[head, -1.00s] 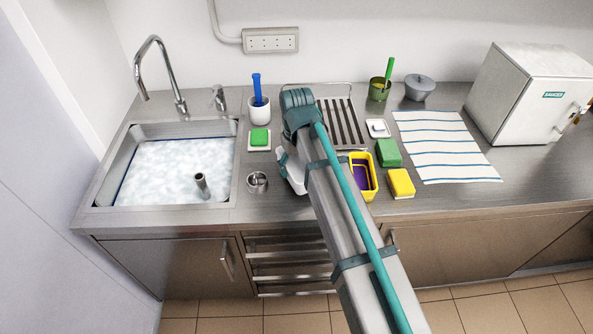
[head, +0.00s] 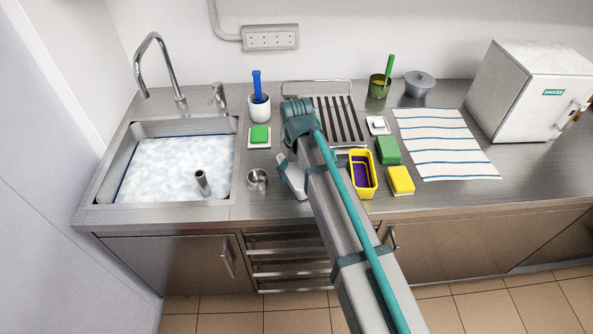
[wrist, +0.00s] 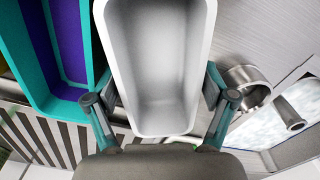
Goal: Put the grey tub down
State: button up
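The grey tub (wrist: 160,70) is a pale, open, empty rectangular box, large in the middle of the wrist view. My gripper (wrist: 162,95) has one finger against each long side wall and is shut on the tub. In the head view, my arm hides most of the tub (head: 295,178), with one end showing left of the arm, over the counter between the metal cup and the yellow tub. Whether its base touches the counter is hidden.
A metal cup (head: 257,179) stands close left of the grey tub. A teal tub with a purple inside (wrist: 55,50) is close on its other side. A yellow tub (head: 363,174), sponges (head: 388,151) and a slatted rack (head: 341,120) are nearby. The sink (head: 170,165) is left.

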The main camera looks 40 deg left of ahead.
aim_at(297, 180)
jog(key=shift+r, duration=0.1)
notch_tip(297, 180, up, 13)
jog(key=b, duration=0.2)
dwell(0.5)
jog(key=shift+f, duration=0.25)
